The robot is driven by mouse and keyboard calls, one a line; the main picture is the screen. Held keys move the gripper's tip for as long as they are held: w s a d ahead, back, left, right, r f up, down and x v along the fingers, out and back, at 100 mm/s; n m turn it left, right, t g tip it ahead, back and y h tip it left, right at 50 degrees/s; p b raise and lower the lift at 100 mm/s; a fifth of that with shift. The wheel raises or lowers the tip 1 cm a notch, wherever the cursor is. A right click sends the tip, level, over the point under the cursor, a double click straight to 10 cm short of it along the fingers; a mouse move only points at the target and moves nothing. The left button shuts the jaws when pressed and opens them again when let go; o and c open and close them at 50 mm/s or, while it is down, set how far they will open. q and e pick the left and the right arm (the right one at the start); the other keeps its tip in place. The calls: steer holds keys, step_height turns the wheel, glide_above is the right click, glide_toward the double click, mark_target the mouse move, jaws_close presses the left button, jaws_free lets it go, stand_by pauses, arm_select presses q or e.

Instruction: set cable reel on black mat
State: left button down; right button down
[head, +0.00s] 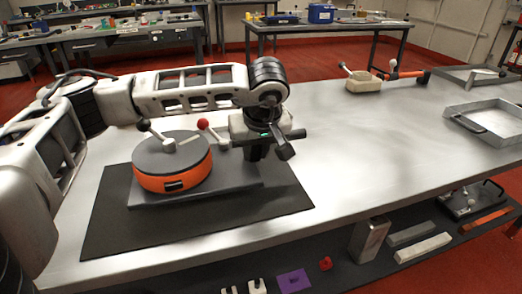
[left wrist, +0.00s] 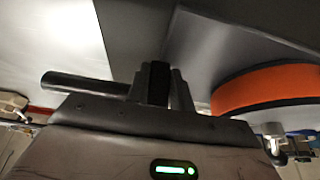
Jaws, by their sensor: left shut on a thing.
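The cable reel is an orange drum with a grey top (head: 172,166), with levers on top, one tipped by a red knob (head: 203,124). It sits on a grey base plate (head: 235,190) over the black mat (head: 105,225). Whether the plate touches the mat is hard to tell. My left gripper (head: 256,152) points down at the plate's right end, shut on a dark part there. In the left wrist view the fingers (left wrist: 160,85) close around a black piece beside the orange drum (left wrist: 265,88). The fingers hide most of the grip. My right gripper is out of view.
The steel table is bare right of the mat. A pale block with a lever (head: 363,84), an orange-and-black tool (head: 406,75) and metal trays (head: 485,122) stand further right. A lower dark shelf in front holds a metal box (head: 369,241) and a purple piece (head: 294,281).

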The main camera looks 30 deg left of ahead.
mark_target(255, 162)
arm_select(q)
step_height(255, 162, down, 3)
steer(key=shift+a+f+b, duration=0.1)
steer(key=shift+a+b, duration=0.05)
steer(key=shift+b, duration=0.65)
steer(key=c, duration=1.2)
jaws_free()
steer(key=shift+c, duration=0.2)
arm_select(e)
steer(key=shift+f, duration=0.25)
arm_select(q)
steer(key=shift+d+r, duration=0.2)
steer(key=shift+r, duration=0.15)
steer(key=p+v, duration=0.1)
steer(key=v, duration=1)
steer(key=shift+s, duration=0.2)
